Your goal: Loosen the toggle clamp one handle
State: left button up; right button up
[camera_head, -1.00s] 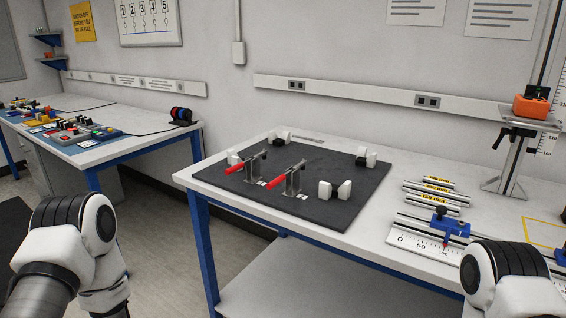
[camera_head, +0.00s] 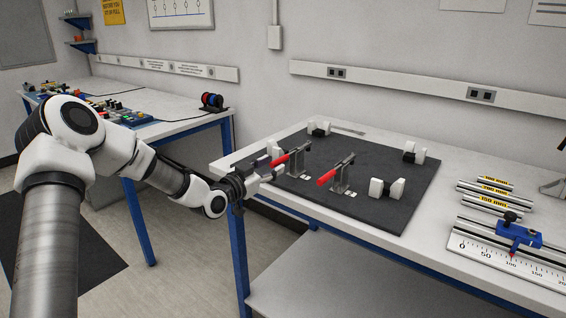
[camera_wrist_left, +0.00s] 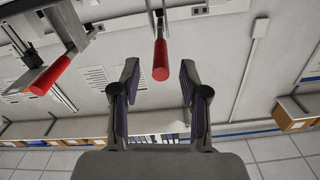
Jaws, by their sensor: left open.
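Two toggle clamps stand on the dark mat (camera_head: 375,205). The left clamp's red handle (camera_head: 280,160) and the right clamp's red handle (camera_head: 327,178) both point left and slope down. I cannot read which clamp is number one. My left gripper (camera_head: 268,172) is open at the mat's left edge, beside the tip of the left clamp's handle. In the left wrist view, one red handle (camera_wrist_left: 161,60) shows between the open fingers (camera_wrist_left: 159,78), with no visible contact. The other red handle (camera_wrist_left: 50,76) is off to the left there. My right gripper is out of view.
Metal bars (camera_head: 485,205), a ruler (camera_head: 510,259) and a blue slider (camera_head: 519,235) lie to the right on the white table. A second table (camera_head: 170,130) stands at the left.

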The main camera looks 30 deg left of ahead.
aim_at(291, 154)
pick_arm(q)
jog(key=w, duration=0.4)
jog(key=shift+w+d, duration=0.15)
jog(key=shift+w, duration=0.2)
grip_shut()
